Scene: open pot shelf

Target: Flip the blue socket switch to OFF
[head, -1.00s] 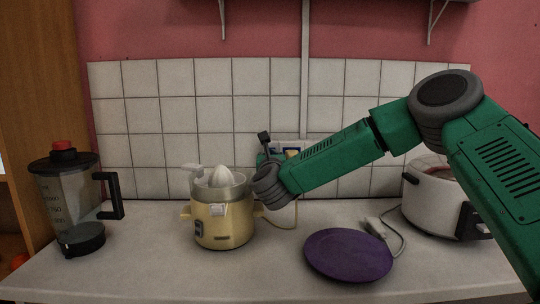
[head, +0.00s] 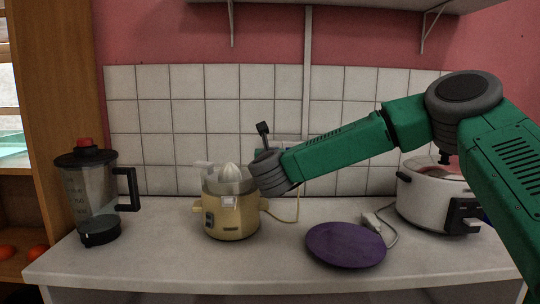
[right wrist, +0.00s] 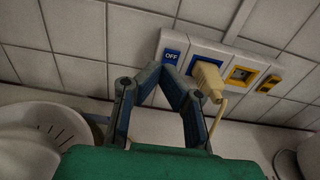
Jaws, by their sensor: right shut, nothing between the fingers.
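The blue socket switch (right wrist: 171,56) is at the left end of the white wall socket panel (right wrist: 200,38) in the right wrist view. The word OFF is readable on its upper part; its lower edge is close to my fingertips. My right gripper (right wrist: 166,70) is shut and empty, with its tips just below the switch. I cannot tell whether they touch it. In the head view my right forearm and wrist hide most of the panel, and the fingers are hidden. My left gripper is not in view.
A cream plug (right wrist: 207,78) sits beside the blue switch, followed by a yellow socket (right wrist: 241,74) and yellow switch (right wrist: 268,84). A blender (head: 97,197), purple plate (head: 345,245) and white pot (head: 430,196) share the counter.

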